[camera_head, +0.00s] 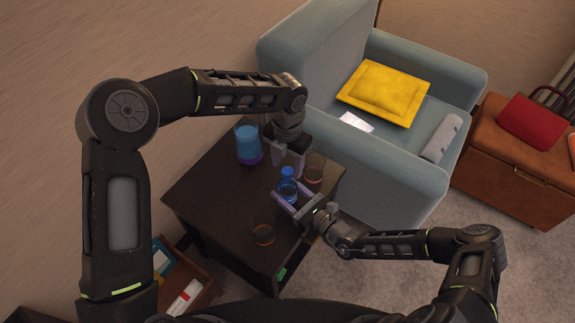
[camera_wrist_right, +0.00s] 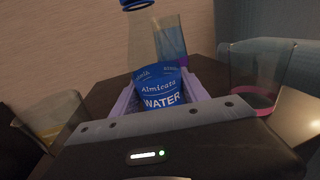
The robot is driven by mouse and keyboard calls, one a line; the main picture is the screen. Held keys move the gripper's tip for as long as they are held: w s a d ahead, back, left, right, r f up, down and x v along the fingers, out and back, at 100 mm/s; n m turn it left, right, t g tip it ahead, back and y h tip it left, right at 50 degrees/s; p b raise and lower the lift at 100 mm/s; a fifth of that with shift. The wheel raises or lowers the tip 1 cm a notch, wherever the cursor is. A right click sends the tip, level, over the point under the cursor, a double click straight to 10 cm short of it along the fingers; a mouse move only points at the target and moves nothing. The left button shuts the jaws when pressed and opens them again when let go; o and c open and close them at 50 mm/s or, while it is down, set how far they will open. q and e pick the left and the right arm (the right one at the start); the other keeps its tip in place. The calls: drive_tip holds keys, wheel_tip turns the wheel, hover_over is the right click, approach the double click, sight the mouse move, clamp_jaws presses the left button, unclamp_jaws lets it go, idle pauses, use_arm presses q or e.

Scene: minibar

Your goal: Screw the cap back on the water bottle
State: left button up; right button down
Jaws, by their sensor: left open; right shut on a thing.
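The clear water bottle (camera_head: 288,190), with a blue label, stands upright on the dark table. My right gripper (camera_head: 291,192) is shut around its labelled body; in the right wrist view the label (camera_wrist_right: 160,90) sits between the pale fingers. The blue cap (camera_head: 287,172) appears at the bottle's top in the head view. Blue also shows at the neck (camera_wrist_right: 137,4), cut off by the wrist frame's top edge. I cannot tell whether the cap is threaded on. My left gripper (camera_head: 290,163) is open, pointing down, close above and behind the cap; contact is not clear.
A blue and purple container (camera_head: 248,146) stands at the table's back left. Glasses stand right of the bottle (camera_head: 314,170) and at front left (camera_head: 263,231). A blue armchair (camera_head: 385,160) adjoins the table's far right side. An open drawer (camera_head: 187,288) lies lower left.

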sight(295, 198)
use_arm(q)
wheel_tip(295, 198, up, 11)
drive_tip(key=shift+f, duration=0.2)
use_arm(e)
drive_tip(key=shift+c, duration=2.4)
unclamp_jaws()
drive_tip(key=shift+s+d, duration=0.1)
drive_tip(key=v, duration=0.7)
drive_tip(key=shift+s+d, duration=0.2)
drive_tip(key=shift+d, duration=0.05)
use_arm(q)
drive_tip(key=shift+f, duration=0.25)
drive_tip(key=shift+d, duration=0.1)
